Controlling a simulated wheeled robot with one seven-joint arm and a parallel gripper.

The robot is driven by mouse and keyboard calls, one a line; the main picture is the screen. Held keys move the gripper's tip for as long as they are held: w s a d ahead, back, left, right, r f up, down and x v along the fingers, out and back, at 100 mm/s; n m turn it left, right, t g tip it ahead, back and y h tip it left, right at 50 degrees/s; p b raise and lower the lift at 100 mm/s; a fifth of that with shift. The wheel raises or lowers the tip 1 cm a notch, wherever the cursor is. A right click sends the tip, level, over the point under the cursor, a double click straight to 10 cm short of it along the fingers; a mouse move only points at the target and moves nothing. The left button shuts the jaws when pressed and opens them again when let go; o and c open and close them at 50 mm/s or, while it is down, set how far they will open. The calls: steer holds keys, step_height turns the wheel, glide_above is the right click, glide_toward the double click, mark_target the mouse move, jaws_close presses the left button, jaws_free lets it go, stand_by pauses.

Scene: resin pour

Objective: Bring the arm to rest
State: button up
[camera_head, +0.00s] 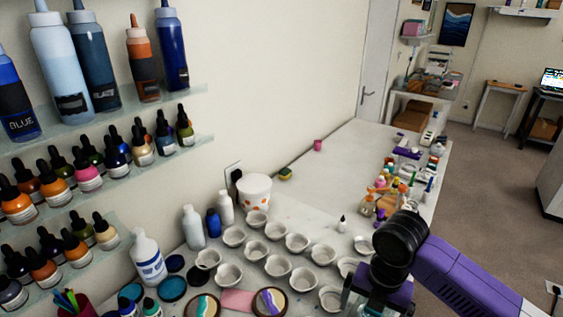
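My arm reaches in from the lower right, with a purple link and a black round joint. My gripper (376,301) is at the bottom edge of the picture, over the near right part of the white worktable (335,180). Its lower part is cut off by the frame, so I cannot see whether its fingers are open or shut, or whether they hold anything.
Several pale cups (278,266) stand on the table just left of my gripper. A white bucket (255,192), bottles (148,257) and round coasters (270,302) are farther left. Wall shelves (150,165) hold dropper bottles. Open floor (490,190) lies to the right.

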steer(key=shift+w+a+f+m, duration=0.1)
steer(key=shift+w+m, duration=0.2)
steer(key=shift+w, duration=0.15)
steer(key=shift+w+a, duration=0.25)
steer(key=w+a+r+m+t+y, duration=0.6)
steer(key=w+a+r+m+t, duration=0.35)
steer(key=a, duration=0.45)
step_height(320, 180, up, 12)
steer(key=s+a+m+t+y+b, duration=0.25)
steer(key=m+t, duration=0.35)
steer(key=m, duration=0.3)
steer(key=s+d+f+m+t+h+b, duration=0.1)
steer(key=s+d+f+m+t+h, duration=0.1)
steer(key=s+d+f+m+h, duration=0.45)
steer(key=s+d+f+m+t+h, duration=0.1)
steer(key=s+d+m+t+h, duration=0.2)
steer(key=s+d+m, duration=0.6)
steer(key=s+f+n+g+b, duration=0.1)
steer(key=s+f, duration=0.3)
steer(key=s, duration=0.5)
steer(key=s+d+f+n+g+b, duration=0.1)
steer(key=s+f+n+g, duration=0.1)
steer(key=s, duration=0.7)
steer(key=s+d+f+n+g+b, duration=0.1)
steer(key=s+f+g, duration=0.2)
steer(key=s+f, duration=0.3)
steer(key=s, duration=0.3)
steer(key=shift+s+f+n+y, duration=0.25)
steer(key=shift+s+n+y, duration=0.15)
